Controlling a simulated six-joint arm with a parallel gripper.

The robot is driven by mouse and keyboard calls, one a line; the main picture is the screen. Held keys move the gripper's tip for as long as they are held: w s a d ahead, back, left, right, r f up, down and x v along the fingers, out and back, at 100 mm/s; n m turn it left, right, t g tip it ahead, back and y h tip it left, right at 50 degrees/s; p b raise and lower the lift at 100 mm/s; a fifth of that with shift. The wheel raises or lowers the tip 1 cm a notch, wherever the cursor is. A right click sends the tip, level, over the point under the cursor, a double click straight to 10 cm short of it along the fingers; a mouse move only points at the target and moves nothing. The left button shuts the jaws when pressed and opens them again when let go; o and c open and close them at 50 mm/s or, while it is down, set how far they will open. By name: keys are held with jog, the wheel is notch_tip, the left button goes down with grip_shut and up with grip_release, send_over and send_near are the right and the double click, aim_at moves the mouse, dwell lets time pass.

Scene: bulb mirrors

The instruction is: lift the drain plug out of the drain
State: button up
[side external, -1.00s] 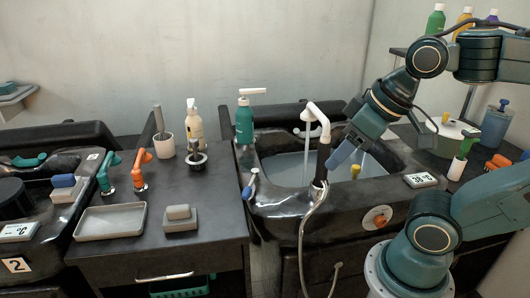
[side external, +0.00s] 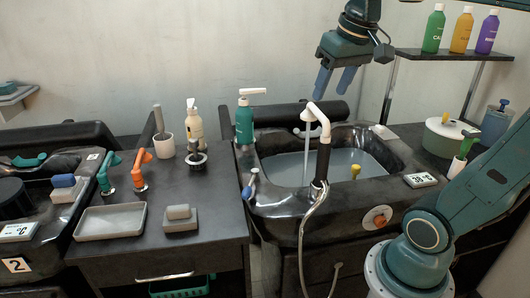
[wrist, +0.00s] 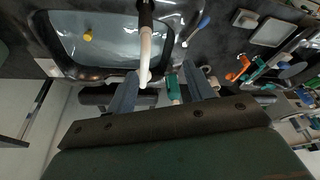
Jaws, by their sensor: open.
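A yellow knob (side external: 355,171), which looks like the top of the drain plug, shows in the right part of the basin (side external: 265,186). Grey-blue water fills the basin and hides what lies under the knob. The knob also shows as a yellow round spot in the wrist view (wrist: 87,36). My gripper (side external: 334,93) is open and empty, high above the back of the basin. Its two blue fingers point down, well above and behind the knob. In the wrist view my gripper (wrist: 158,72) has its fingers apart, with the knob off to the upper left.
A white-headed spray faucet (side external: 318,120) with a black handle and hose stands at the basin's front, left of the knob. A green pump bottle (side external: 244,124) stands left of the basin. A temperature display (side external: 420,180) and lidded pot (side external: 448,135) are at the right.

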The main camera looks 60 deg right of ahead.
jog(key=w+d+m+g, duration=0.1)
jog(key=w+d+m, duration=0.15)
jog(key=d, duration=0.55)
jog(key=m+g+y, duration=0.1)
jog(key=m+g, duration=0.2)
jog(key=m, duration=0.3)
send_over(357, 166)
notch_tip(357, 166, down, 4)
jog(key=shift+m, duration=0.25)
jog(key=shift+a+f, duration=0.1)
jog(key=shift+f, duration=13.55)
jog(key=shift+a+f, duration=0.1)
jog(key=shift+f, duration=2.5)
jog(key=shift+c, duration=0.4)
grip_shut()
